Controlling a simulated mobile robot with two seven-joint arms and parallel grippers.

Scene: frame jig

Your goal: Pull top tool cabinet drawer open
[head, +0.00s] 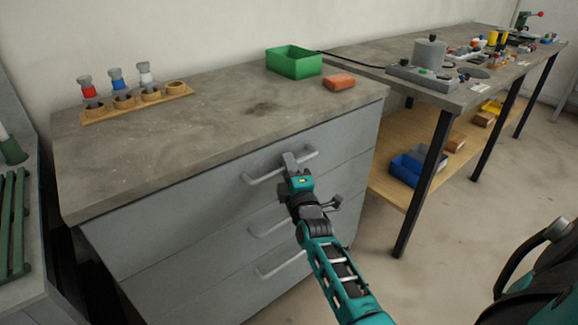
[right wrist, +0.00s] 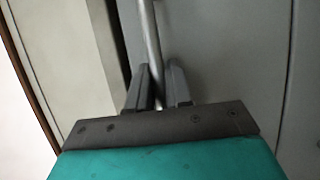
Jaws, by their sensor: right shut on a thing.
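The grey tool cabinet (head: 170,228) stands in the middle of the head view, with three drawers, each with a bar handle. The top drawer (head: 190,195) looks flush with the cabinet front. My right gripper (head: 290,160) is at the top drawer's handle (head: 265,179), near its middle, and is shut on it. In the right wrist view the handle bar (right wrist: 150,45) runs between the two fingers (right wrist: 158,88). My left gripper does not show.
On the cabinet top (head: 215,125) are a green bin (head: 294,63), an orange-red block (head: 339,82) and a wooden rack (head: 140,101) with capped pieces. A workbench (head: 460,92) with dark legs stands at the right. Open floor (head: 480,185) lies front right.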

